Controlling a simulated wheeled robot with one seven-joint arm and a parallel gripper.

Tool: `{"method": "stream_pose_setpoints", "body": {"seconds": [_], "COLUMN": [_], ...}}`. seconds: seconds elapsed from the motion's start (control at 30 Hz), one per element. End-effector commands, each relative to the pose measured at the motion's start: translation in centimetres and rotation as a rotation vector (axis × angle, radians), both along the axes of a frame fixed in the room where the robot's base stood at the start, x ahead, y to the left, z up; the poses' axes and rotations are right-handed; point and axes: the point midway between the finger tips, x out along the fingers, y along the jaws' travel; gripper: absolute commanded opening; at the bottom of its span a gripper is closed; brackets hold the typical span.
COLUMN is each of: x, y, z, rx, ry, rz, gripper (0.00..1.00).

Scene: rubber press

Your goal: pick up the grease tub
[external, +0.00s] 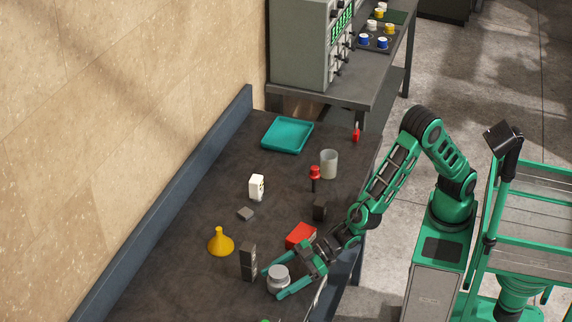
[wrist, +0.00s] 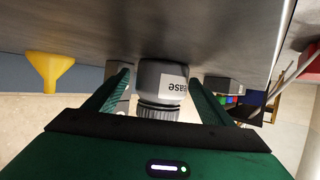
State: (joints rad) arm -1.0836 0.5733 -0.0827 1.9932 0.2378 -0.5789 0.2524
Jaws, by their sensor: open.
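The grease tub (external: 279,279) is a small grey round tub with a ridged lid, standing on the dark bench near its front edge. In the wrist view the tub (wrist: 163,90) appears upside down with the word "ease" readable on its label. My gripper (external: 278,283) is open, with its green fingers on either side of the tub. In the wrist view the fingers of my gripper (wrist: 160,92) flank the tub with a gap visible on each side. I see no clear contact.
A dark upright block (external: 248,262) stands close beside the left finger. A yellow funnel (external: 220,243), a red box (external: 301,236), a white bottle (external: 257,187) and a teal tray (external: 288,135) are further back. Bare bench lies between the funnel and the wall.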

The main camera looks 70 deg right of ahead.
Motion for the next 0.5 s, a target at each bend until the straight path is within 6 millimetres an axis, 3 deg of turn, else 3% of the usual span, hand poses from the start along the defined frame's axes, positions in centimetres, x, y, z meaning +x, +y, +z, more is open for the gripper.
{"method": "stream_pose_setpoints", "body": {"seconds": [0.23,0.43,0.5], "x": [0.06,0.05,0.07], "y": [0.11,0.1,0.12], "z": [0.0,0.0,0.09], "rx": [0.001,0.0,0.002], "ry": [0.0,0.0,-0.001], "rz": [0.001,0.001,0.001], "gripper": [0.74,0.26,0.22]}}
